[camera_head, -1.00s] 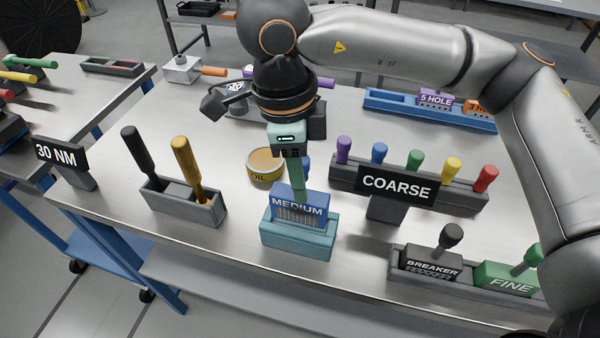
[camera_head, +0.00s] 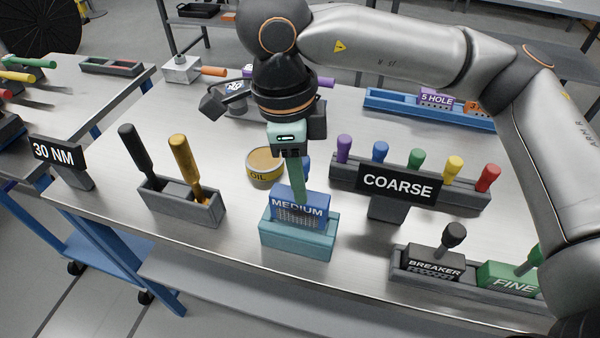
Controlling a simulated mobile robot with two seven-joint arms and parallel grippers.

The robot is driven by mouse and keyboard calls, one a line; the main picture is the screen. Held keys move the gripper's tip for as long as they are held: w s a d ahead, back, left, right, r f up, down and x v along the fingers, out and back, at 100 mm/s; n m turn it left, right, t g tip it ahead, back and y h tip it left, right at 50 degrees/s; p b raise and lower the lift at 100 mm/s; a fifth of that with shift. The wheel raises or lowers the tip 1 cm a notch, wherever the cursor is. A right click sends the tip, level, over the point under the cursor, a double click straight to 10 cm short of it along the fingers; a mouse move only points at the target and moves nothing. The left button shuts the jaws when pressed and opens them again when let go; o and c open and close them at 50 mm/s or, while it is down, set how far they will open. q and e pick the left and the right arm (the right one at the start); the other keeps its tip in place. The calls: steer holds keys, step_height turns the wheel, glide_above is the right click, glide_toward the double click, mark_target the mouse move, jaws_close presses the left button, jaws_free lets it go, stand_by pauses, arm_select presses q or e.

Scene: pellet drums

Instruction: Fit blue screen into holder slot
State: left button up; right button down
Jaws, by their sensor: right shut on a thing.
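The blue screen (camera_head: 302,197), labelled MEDIUM, stands roughly upright at the teal holder (camera_head: 297,240) near the table's front middle. Its lower part is hidden behind the holder's front wall, so I cannot tell how deep it sits in the slot. My right gripper (camera_head: 297,192) comes down from above and is shut on the blue screen. The fingers hide part of the screen's handle; a bit of blue (camera_head: 306,166) shows just behind them. My left gripper is not in view.
An oil tin (camera_head: 266,172) stands close behind the holder. A COARSE sign (camera_head: 398,186) and a rack of coloured handles are to the right. A tray with BREAKER (camera_head: 432,262) and FINE (camera_head: 508,277) screens is at front right. A grey two-handled tray (camera_head: 180,204) is left.

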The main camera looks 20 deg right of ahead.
steer(key=shift+f+b, duration=0.8)
steer(key=shift+f, duration=0.1)
steer(key=c, duration=0.5)
jaws_free()
steer(key=shift+r, duration=0.1)
steer(key=r, duration=0.4)
steer(key=a+r+p, duration=0.1)
steer(key=r, duration=0.6)
steer(key=shift+w+a+r, duration=0.15)
steer(key=shift+w+r, duration=0.05)
steer(key=shift+r, duration=0.5)
